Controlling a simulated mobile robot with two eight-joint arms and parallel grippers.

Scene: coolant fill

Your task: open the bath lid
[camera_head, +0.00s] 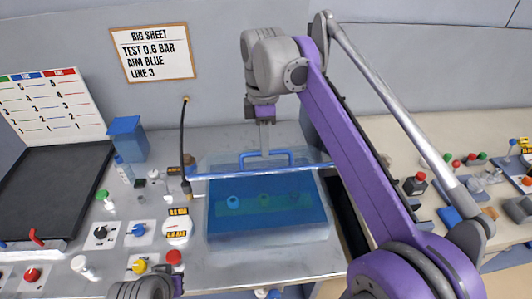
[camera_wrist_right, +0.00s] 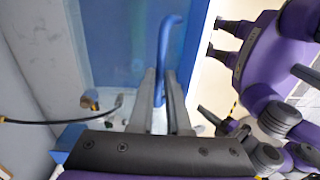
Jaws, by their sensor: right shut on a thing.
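The bath (camera_head: 268,238) is a clear box with blue liquid and round shapes in it, mid-bench in the head view. A blue edge bar (camera_head: 215,176) runs across it. The lid's blue handle (camera_head: 280,154) is behind that bar. My right gripper (camera_head: 265,151) reaches down from above and is shut on the handle. In the right wrist view the handle (camera_wrist_right: 168,40) passes between the fingers (camera_wrist_right: 163,88). How far the lid is tilted is hard to tell. Part of my left arm (camera_head: 142,289) shows at the bottom edge; its finger opening is unclear.
A black hose (camera_head: 183,140) stands left of the bath. Knobs, dials and a red button (camera_head: 174,257) crowd the bench at the left. A blue box (camera_head: 127,138) stands behind them. More buttons and parts lie at the right, past a dark gap (camera_head: 347,215).

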